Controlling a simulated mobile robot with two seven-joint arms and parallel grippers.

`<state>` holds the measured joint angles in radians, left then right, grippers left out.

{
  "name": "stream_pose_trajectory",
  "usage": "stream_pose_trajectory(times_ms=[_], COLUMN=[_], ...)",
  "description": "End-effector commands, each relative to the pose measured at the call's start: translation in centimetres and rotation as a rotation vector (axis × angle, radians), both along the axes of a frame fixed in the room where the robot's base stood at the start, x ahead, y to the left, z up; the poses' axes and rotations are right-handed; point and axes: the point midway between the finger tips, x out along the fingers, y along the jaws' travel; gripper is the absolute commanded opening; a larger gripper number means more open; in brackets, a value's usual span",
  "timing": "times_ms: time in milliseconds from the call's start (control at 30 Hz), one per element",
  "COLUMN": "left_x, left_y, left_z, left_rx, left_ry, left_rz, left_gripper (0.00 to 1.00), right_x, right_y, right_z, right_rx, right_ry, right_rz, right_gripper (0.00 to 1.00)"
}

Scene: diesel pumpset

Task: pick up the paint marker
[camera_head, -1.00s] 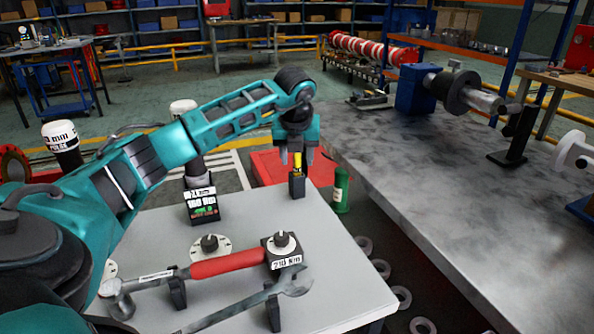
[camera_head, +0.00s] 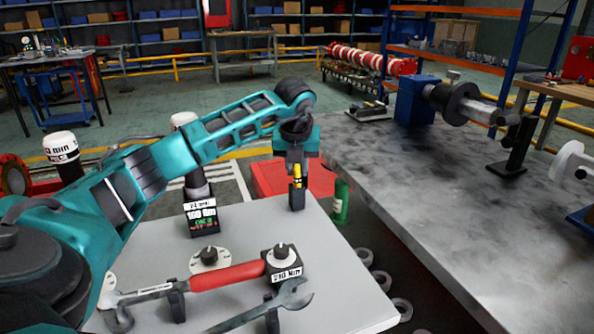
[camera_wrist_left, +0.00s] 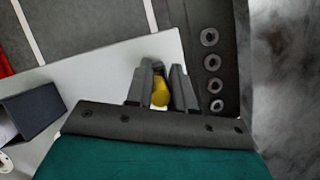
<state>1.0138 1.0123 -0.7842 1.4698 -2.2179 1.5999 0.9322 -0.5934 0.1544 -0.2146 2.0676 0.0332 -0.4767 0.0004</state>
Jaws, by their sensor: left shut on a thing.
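The paint marker (camera_head: 298,181) is yellow and stands upright at the far right corner of the grey table, its lower end at a small dark holder (camera_head: 297,200). My left gripper (camera_head: 297,174) points down from above and is shut on the marker. In the left wrist view the yellow marker (camera_wrist_left: 160,94) shows between the two dark fingers (camera_wrist_left: 160,88). How far the marker sits inside the holder is hidden. My right gripper is not in view.
On the table (camera_head: 240,233) are a red-handled torque wrench (camera_head: 228,276), a spanner (camera_head: 290,298) and a display box (camera_head: 202,219). A green bottle (camera_head: 340,203) stands beyond the right edge. A large metal bench (camera_head: 450,190) lies to the right.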

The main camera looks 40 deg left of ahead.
Motion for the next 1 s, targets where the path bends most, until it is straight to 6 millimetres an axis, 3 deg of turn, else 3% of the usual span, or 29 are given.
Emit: stream_pose_trajectory(times_ms=[267,700,1000], left_x=[0.1,0.1,0.1], left_y=[0.0,0.0,0.0], left_z=[3.5,14.1,18.7], left_rx=[-0.002,-0.002,0.0], left_ry=[-0.004,-0.005,-0.002], left_rz=[0.001,0.0,0.001], left_gripper=[0.0,0.0,0.0], right_x=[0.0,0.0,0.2], right_y=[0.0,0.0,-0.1], right_z=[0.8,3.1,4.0], right_rx=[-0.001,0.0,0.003], right_ry=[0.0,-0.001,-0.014], right_rz=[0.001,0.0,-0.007], right_gripper=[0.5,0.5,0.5])
